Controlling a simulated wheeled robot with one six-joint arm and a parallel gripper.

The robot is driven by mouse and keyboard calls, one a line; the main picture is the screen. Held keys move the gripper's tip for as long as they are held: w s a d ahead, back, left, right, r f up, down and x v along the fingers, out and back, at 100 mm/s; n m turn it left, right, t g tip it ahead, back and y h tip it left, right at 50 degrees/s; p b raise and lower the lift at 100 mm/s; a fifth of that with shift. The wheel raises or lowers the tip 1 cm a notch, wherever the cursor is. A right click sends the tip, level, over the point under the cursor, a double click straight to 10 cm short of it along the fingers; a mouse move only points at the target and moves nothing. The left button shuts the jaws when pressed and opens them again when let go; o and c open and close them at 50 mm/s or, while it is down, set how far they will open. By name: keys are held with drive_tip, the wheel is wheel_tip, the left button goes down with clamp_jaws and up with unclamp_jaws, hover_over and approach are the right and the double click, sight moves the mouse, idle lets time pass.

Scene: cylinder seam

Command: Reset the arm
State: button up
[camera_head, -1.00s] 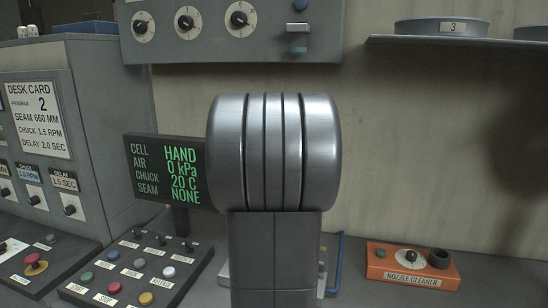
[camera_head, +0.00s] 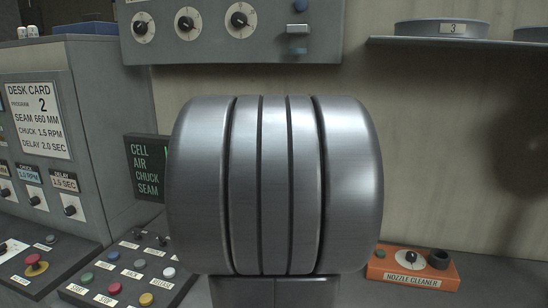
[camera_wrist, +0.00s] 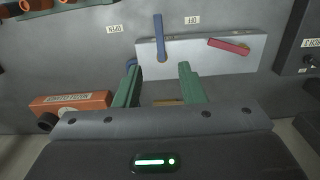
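My arm's metal joint (camera_head: 275,185) fills the middle of the head view, and my gripper is hidden there. In the wrist view my gripper (camera_wrist: 158,72) shows two green fingers spread apart with nothing between them, so it is open. The fingers point toward a pale plate (camera_wrist: 210,62) that carries a blue lever (camera_wrist: 159,38) and a red lever (camera_wrist: 229,47). I cannot tell the gap between fingertips and plate.
The orange nozzle cleaner (camera_head: 412,268) sits on the bench at right; it also shows in the wrist view (camera_wrist: 72,102). A button panel (camera_head: 125,272) and a partly covered display (camera_head: 147,168) are at left. A knob panel (camera_head: 240,32) and a shelf (camera_head: 450,41) are above.

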wheel_tip(320, 180, down, 14)
drive_tip(key=shift+f, duration=0.1)
drive_tip(key=shift+s+d+n, duration=0.1)
drive_tip(key=shift+d+n, duration=0.5)
drive_tip(key=shift+n, duration=0.7)
